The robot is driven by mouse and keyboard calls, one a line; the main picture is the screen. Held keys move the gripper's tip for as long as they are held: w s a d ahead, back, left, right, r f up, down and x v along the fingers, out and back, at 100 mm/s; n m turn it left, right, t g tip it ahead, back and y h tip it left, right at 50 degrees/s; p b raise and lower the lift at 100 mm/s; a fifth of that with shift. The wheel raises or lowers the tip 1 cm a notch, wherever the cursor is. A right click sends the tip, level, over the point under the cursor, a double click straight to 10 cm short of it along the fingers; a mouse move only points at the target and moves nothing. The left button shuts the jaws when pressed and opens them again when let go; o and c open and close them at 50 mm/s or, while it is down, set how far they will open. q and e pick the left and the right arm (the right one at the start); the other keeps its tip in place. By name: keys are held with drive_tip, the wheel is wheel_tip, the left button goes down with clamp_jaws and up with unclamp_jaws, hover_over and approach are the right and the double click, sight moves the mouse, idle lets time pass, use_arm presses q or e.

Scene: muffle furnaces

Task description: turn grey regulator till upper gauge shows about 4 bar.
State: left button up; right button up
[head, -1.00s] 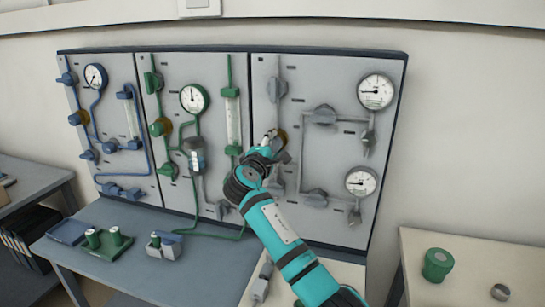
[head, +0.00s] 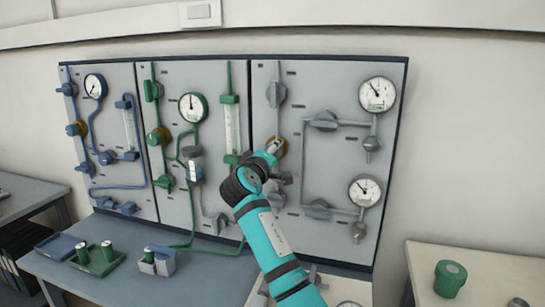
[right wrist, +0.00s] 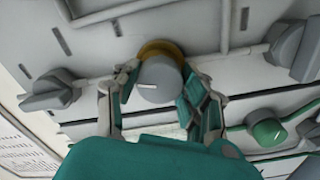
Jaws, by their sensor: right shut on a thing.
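The grey regulator (right wrist: 158,82) is a round knob with a white mark, on a brass collar (head: 281,146) on the right-hand grey panel. My right gripper (head: 270,153) is shut on it, one finger on each side of the knob in the right wrist view. In the head view the gripper hides most of the knob. The upper gauge (head: 377,94) is a white dial at the panel's upper right, its needle pointing up and left. The lower gauge (head: 364,190) has its needle up and left too. The scale figures are too small to read. My left gripper is not in view.
Grey valve handles (head: 324,120) and pipes surround the regulator. In the right wrist view a grey valve (right wrist: 290,50) and a green knob (right wrist: 268,132) are close by. Green-piped and blue-piped panels stand left. A bench (head: 200,268) with small trays runs below.

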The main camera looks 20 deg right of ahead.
drive_tip(key=shift+f, duration=0.15)
drive_tip(key=o, duration=1.2)
drive_tip(key=v, duration=1.2)
